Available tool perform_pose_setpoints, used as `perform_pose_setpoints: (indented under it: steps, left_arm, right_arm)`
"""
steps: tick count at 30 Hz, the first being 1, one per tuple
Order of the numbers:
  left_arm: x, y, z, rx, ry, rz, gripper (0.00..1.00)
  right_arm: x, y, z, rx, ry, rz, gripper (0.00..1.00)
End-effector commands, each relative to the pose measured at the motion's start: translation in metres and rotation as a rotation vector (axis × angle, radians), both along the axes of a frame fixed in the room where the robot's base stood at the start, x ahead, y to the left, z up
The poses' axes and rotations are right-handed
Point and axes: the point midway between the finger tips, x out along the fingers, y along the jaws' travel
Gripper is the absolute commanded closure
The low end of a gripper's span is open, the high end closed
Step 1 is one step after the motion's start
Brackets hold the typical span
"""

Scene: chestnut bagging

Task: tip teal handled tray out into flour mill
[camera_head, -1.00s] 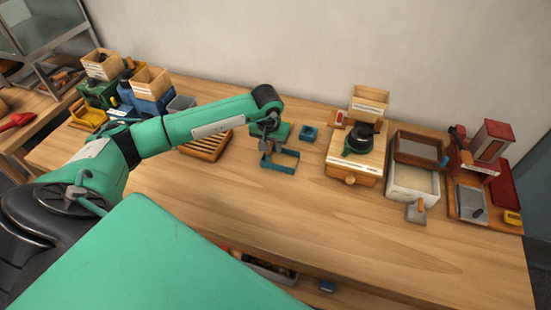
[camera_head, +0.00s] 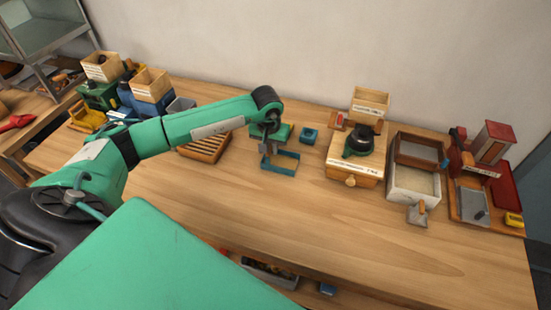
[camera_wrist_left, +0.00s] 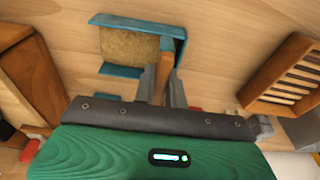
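The teal handled tray (camera_head: 284,166) is on the wooden table below my left gripper. In the left wrist view the tray (camera_wrist_left: 116,71) has teal walls around a brown, grainy surface, and a wooden handle (camera_wrist_left: 166,68) reaches toward me. My left gripper (camera_wrist_left: 163,88) has its two grey fingers close against both sides of this handle. In the head view the left gripper (camera_head: 268,148) is small and partly hides the tray. A wooden box with a dark green and black top (camera_head: 358,143) and a front knob, apparently the flour mill, stands to the right. My right gripper is not in view.
A slatted wooden rack (camera_head: 205,146) lies left of the tray. A small teal block (camera_head: 310,135) sits behind it. Sieve boxes (camera_head: 415,178) and a red-topped device (camera_head: 492,142) stand right of the mill. The table's front middle is clear.

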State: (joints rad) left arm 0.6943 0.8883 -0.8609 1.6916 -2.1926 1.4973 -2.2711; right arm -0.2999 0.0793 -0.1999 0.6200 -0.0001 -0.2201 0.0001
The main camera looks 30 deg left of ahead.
Motion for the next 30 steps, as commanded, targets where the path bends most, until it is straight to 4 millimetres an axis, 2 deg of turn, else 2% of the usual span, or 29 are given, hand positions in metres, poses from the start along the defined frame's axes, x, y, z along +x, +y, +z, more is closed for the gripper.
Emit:
perform_pose_setpoints:
  steps: [7,23,30]
  left_arm:
    - [0.000,0.000,0.007,-0.001,-0.001,0.000,1.00]
    - [0.000,0.000,0.048,-0.001,-0.001,0.001,1.00]
    - [0.000,0.000,0.050,-0.001,0.000,0.000,1.00]
  right_arm:
    - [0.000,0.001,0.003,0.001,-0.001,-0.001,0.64]
    - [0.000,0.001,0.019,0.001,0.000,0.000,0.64]
    - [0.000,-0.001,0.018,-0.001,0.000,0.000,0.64]
